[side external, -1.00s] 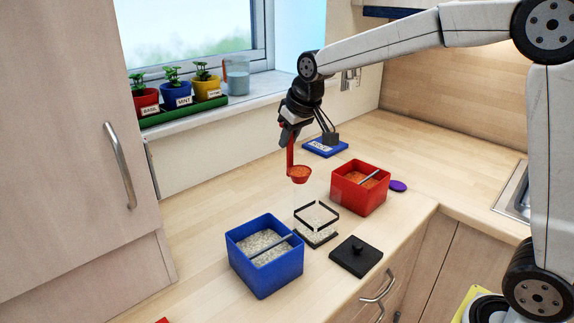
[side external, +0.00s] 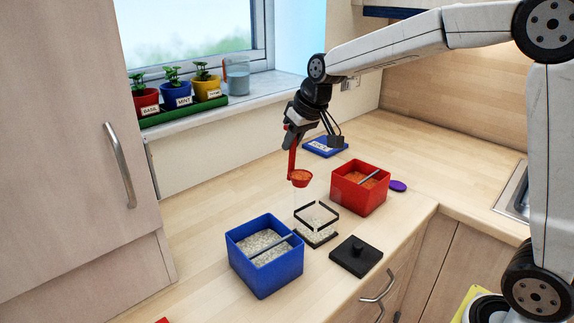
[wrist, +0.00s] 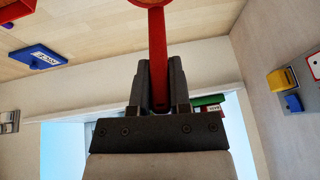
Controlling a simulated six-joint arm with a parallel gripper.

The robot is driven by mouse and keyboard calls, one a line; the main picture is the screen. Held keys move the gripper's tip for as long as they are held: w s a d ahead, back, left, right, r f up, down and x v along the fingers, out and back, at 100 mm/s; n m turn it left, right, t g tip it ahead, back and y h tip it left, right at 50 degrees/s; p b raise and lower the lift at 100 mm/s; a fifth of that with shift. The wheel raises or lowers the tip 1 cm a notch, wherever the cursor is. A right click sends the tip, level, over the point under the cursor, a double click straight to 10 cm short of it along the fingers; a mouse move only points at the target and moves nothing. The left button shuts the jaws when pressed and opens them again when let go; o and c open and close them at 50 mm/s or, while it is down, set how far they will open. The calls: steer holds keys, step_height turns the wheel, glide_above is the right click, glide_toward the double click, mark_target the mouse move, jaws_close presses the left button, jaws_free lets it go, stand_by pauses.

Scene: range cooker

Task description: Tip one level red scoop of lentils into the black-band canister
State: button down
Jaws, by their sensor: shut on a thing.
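My gripper (side external: 294,133) is shut on the handle of the red scoop (side external: 301,179). The scoop hangs bowl-down from the handle, its bowl roughly upright with orange lentils showing in it. It is held in the air above and slightly behind the clear black-band canister (side external: 317,226), which stands uncovered on the worktop with pale contents low inside. In the wrist view the red handle (wrist: 157,55) sits between the two dark fingers; the bowl is mostly out of frame. A red bin (side external: 352,203) of orange lentils stands right of the canister.
A blue bin (side external: 265,278) of pale grain with a bar across it stands front left of the canister. Potted herbs (side external: 177,90) line the sill.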

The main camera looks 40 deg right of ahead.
steer(key=d+f+y, duration=0.2)
steer(key=d+y, duration=0.1)
steer(key=d, duration=0.2)
steer(key=shift+d+f+m+y, duration=0.2)
steer(key=shift+f+m+y, duration=0.1)
steer(key=shift+f+m, duration=0.1)
stand_by(0.5)
steer(key=shift+d+f, duration=0.1)
steer(key=shift+d, duration=0.1)
steer(key=shift+d+f+y, duration=0.2)
steer(key=shift+d+y, duration=0.35)
steer(key=shift+y, duration=0.55)
steer(key=shift+d+f+m+t, duration=0.15)
steer(key=shift+m+t, duration=0.15)
steer(key=shift+d+f+y, duration=0.3)
steer(key=shift+d+y, duration=0.2)
steer(key=shift+y, duration=0.5)
steer(key=shift+d, duration=0.1)
steer(key=shift+d+f+m+y, duration=0.2)
steer(key=shift+m+y, duration=0.1)
steer(key=shift+y, duration=0.1)
steer(key=shift+d+f+m+y, duration=0.3)
steer(key=shift+d+f+y, duration=0.1)
steer(key=shift+y, duration=0.3)
